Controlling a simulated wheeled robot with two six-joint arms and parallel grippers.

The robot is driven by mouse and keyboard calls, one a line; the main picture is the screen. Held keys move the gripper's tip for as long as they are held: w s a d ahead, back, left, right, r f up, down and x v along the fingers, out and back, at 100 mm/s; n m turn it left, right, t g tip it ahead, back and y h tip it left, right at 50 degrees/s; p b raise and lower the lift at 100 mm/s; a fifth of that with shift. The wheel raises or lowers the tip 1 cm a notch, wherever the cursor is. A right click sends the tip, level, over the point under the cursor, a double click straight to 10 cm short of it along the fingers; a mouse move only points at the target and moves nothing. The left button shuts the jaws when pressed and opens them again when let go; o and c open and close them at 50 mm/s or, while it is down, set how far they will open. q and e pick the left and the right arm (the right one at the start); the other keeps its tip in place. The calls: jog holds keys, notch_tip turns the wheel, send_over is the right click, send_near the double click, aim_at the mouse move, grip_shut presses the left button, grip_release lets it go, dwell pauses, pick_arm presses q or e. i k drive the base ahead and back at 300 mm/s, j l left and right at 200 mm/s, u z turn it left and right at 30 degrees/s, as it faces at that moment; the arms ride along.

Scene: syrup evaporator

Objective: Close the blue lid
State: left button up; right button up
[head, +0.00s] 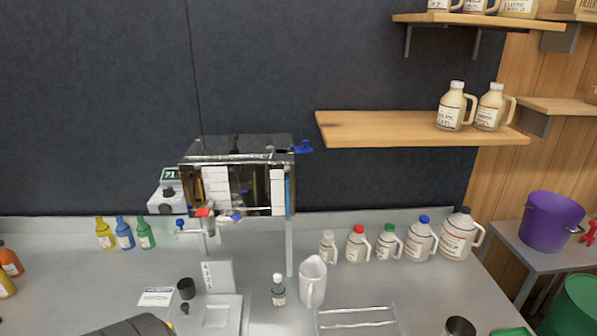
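No separate blue lid can be made out for certain. A dark rounded shape at the bottom left edge is probably part of my arm. Neither gripper is in view.
More capped jugs line the back right. A wooden shelf (400,130) juts out above them. A purple bucket (551,222) stands at right.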

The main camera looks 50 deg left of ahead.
aim_at(305, 148)
jog(key=u, duration=1.6)
